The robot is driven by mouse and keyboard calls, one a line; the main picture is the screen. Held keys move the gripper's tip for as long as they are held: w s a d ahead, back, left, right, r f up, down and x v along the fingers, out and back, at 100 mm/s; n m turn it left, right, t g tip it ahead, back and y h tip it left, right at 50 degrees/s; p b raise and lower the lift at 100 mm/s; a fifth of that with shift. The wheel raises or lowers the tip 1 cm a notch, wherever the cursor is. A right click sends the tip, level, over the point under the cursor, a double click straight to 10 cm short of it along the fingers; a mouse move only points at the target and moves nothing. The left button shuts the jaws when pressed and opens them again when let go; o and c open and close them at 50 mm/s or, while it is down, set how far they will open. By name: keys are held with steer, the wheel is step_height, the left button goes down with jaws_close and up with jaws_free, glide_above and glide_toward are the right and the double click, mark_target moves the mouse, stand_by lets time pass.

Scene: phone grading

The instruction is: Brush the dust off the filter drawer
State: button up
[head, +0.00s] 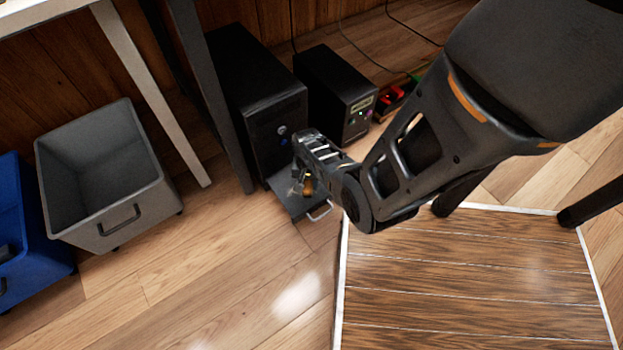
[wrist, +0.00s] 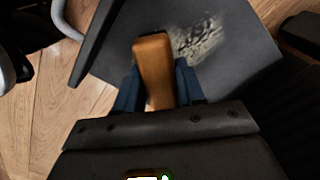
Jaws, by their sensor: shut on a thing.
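The filter drawer (head: 289,203) is a dark tray pulled out at the foot of a black computer tower, with a pale handle (head: 320,211) at its front. In the wrist view the dark drawer surface (wrist: 245,25) carries a patch of grey dust (wrist: 200,40). My gripper (head: 305,185) is over the drawer and shut on the brush, whose orange-brown wooden handle (wrist: 153,65) stands between the fingers (wrist: 156,88). The brush's bristle end is hidden in the wrist view, so I cannot tell whether it touches the dust.
The black tower (head: 255,95) stands behind the drawer, with a smaller black unit (head: 335,90) to its right. A grey bin (head: 110,180) and a blue bin (head: 25,230) are at left. A desk leg (head: 210,100) rises close to the tower. A wooden platform (head: 470,290) lies at front right. Floor at front left is clear.

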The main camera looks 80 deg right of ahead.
mark_target(288, 196)
steer(key=shift+w+a+r+p, duration=0.15)
steer(key=shift+w+a+p, duration=0.5)
steer(key=shift+w+a, duration=1.95)
steer(key=shift+w+d+f+b, duration=0.2)
steer(key=shift+w+d+b, duration=0.3)
steer(key=shift+w+d, duration=0.05)
steer(key=shift+s+d+f, duration=0.1)
steer(key=shift+s+d, duration=0.85)
steer(key=shift+s, duration=0.2)
steer(key=shift+s+d, duration=0.95)
steer(key=shift+s, duration=0.2)
steer(key=shift+s+d+r+b, duration=0.2)
steer(key=shift+s+d+b, duration=0.35)
steer(key=shift+s+d, duration=1.35)
steer(key=shift+f, duration=0.15)
steer(key=shift+w+a+f+p, duration=0.1)
steer(key=shift+w+a+p, duration=0.2)
steer(key=shift+w+a, duration=1.15)
steer(key=shift+w+a+r+p, duration=0.15)
steer(key=shift+w+a+p, duration=0.2)
steer(key=shift+w+a, duration=0.95)
steer(key=shift+w+a+r+p, duration=0.1)
steer(key=shift+w+a+p, duration=0.2)
steer(key=shift+w+a, duration=1)
steer(key=shift+w+d, duration=0.2)
steer(key=shift+d, duration=0.05)
